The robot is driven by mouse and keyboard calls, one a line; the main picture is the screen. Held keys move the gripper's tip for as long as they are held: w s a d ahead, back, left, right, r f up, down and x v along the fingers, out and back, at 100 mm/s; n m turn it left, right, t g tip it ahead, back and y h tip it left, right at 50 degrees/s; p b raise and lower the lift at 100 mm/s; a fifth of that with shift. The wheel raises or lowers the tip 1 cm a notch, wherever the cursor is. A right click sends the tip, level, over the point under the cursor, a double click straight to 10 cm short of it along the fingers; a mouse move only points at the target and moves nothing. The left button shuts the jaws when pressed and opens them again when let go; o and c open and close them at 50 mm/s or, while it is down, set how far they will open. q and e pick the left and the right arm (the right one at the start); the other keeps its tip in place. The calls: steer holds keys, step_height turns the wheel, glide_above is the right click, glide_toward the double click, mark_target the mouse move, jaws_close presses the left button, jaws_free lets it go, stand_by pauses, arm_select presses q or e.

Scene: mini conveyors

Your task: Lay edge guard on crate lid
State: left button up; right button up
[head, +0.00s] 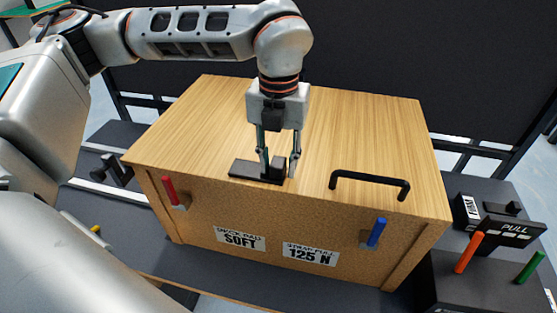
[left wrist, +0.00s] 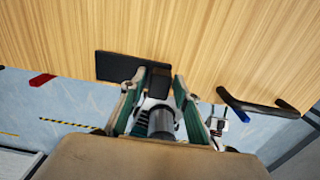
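The edge guard (head: 244,168) is a flat black piece with a raised black block, at the front edge of the wooden crate lid (head: 350,130), left of the black handle. It appears to rest on the lid; a small gap cannot be ruled out. My left gripper (head: 278,173) points down with one finger on each side of the block. The left wrist view shows the guard's dark plate (left wrist: 118,66) left of the fingers and the block between the fingertips (left wrist: 159,80). Whether both fingers press on the block is unclear. My right gripper is not in view.
The black handle (head: 370,179) stands on the lid to the right. A red lever (head: 170,190) and a blue lever (head: 376,232) sit on the crate's front. A dark unit with orange and green pegs and a PULL sign (head: 513,230) stands at right. The back of the lid is clear.

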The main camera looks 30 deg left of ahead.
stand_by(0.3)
arm_select(q)
steer(key=shift+r, duration=0.25)
step_height(320, 180, up, 12)
steer(key=shift+f, duration=0.1)
stand_by(0.7)
